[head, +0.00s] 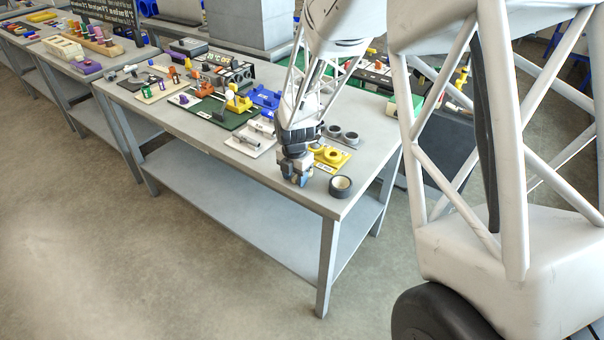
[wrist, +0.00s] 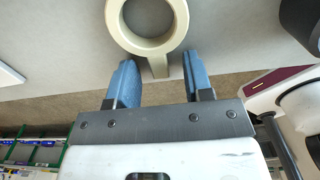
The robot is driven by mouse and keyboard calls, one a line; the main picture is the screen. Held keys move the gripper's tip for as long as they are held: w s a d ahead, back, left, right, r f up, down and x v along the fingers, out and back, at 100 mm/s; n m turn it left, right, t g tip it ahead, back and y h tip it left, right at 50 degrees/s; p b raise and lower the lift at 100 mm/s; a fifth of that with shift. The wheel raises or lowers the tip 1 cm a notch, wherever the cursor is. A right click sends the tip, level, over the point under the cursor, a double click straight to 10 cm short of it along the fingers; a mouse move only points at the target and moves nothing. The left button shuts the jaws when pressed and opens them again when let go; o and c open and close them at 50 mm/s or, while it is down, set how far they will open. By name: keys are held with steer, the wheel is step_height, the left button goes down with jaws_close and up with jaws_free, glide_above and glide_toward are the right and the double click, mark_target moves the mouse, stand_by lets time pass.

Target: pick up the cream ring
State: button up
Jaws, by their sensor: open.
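The cream ring (wrist: 148,46) is large at the top of the wrist view, cut off by the upper edge. It has a round hole, and a short tab points toward my gripper. My gripper (wrist: 161,75) is open, with its two blue fingers apart and nothing clasped. The end of the tab reaches into the space between the fingertips; I cannot tell the height gap. In the head view my gripper (head: 297,178) points down over the near end of the grey table. I cannot make out the cream ring there; the gripper may hide it.
A black roll (head: 341,186) stands right of my gripper near the table's corner. A yellow tray (head: 344,160) with round yellow parts and a grey plate with grey rings (head: 350,137) lie behind it. A pale board (head: 251,143) with metal parts is to the left. The front table strip is clear.

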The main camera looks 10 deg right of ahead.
mark_target(295, 178)
steer(key=shift+c, duration=0.2)
jaws_close()
steer(key=shift+r, duration=0.1)
steer(key=shift+r, duration=0.7)
step_height(295, 178, up, 2)
steer(key=shift+r, duration=0.1)
steer(key=s+d+r, duration=0.1)
steer(key=s+d, duration=0.1)
steer(key=s, duration=1.4)
steer(key=shift+r, duration=0.1)
steer(key=shift+w, duration=0.15)
